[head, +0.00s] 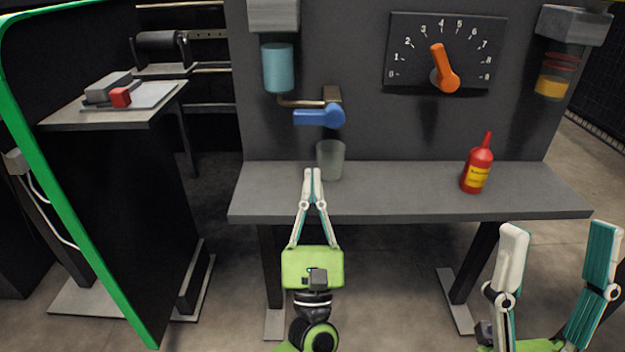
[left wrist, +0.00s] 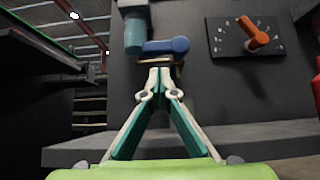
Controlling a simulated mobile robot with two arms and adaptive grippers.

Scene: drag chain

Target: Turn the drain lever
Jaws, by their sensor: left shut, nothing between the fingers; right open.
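A blue drain lever (head: 315,117) points to the left on a pipe under a blue-green cylinder (head: 278,68) on the dark panel. It also shows in the left wrist view (left wrist: 172,45), just above my fingertips in the picture. My left gripper (head: 313,172) is shut and empty, below the lever and in front of the bench edge. In the left wrist view its fingertips (left wrist: 159,70) meet, and no contact with the lever is clear. A translucent cup (head: 330,160) stands on the bench below the lever. My right gripper (head: 556,240) is open and empty at the lower right.
The grey bench (head: 400,195) runs along the panel. A red bottle (head: 477,168) stands on its right part. An orange dial handle (head: 444,70) sits on a numbered plate. A green-edged frame (head: 75,200) and a side table (head: 60,113) are at left. The bench middle is clear.

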